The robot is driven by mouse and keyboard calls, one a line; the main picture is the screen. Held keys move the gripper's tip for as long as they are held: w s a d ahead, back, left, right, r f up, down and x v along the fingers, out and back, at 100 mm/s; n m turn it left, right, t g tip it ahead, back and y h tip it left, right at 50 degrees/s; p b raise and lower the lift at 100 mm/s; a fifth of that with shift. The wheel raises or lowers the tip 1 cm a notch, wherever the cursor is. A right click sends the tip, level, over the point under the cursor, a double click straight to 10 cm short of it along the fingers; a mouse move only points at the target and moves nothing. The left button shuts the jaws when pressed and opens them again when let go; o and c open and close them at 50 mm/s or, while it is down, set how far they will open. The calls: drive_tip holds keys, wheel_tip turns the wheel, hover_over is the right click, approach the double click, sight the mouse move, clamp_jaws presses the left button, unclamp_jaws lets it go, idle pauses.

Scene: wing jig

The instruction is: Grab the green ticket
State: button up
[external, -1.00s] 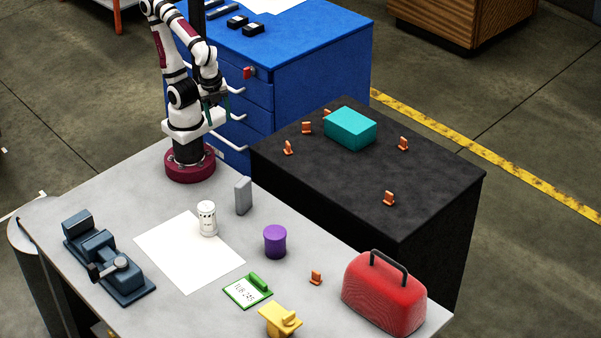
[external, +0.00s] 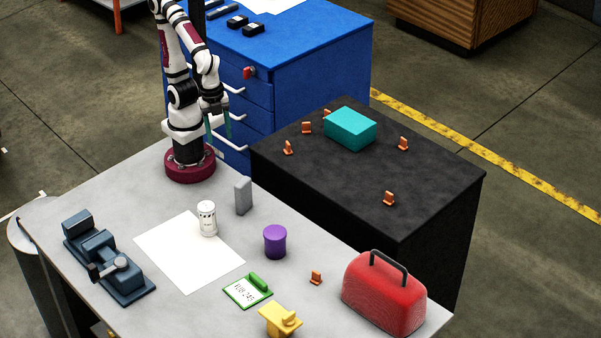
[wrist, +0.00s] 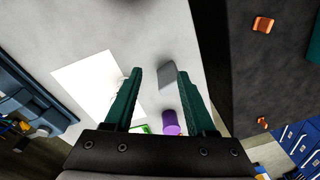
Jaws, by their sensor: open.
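The green ticket (external: 247,290) lies flat on the grey table near its front edge. It has a white face with dark print and a raised green grip along one side. In the wrist view only a small green piece of it (wrist: 142,129) shows between the fingers, above the gripper body. My gripper (external: 219,139) is open and empty, high beside my arm's base at the back of the table, far from the ticket. Its two dark green fingers (wrist: 160,75) are spread in the wrist view.
A purple cylinder (external: 275,242), a white printed can (external: 207,219) and a grey block (external: 243,196) stand between my arm and the ticket. A yellow part (external: 280,319), an orange clip (external: 316,277) and a red toolbox (external: 384,294) are near it. A blue vise (external: 105,262) is left.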

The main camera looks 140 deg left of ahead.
drive_tip(key=w+d+f+n+t+h, duration=0.1)
drive_tip(key=w+d+f+t+h, duration=0.2)
drive_tip(key=w+d, duration=0.5)
drive_tip(key=w+d+f+n+t, duration=0.2)
drive_tip(key=w+d+f, duration=0.3)
drive_tip(key=w+d, duration=0.4)
drive_tip(key=n+t+y, duration=0.2)
drive_tip(key=t, duration=0.4)
approach(254, 275)
drive_tip(key=shift+y, duration=0.3)
drive_tip(key=x, duration=1)
drive_tip(key=shift+d, duration=0.3)
clamp_jaws()
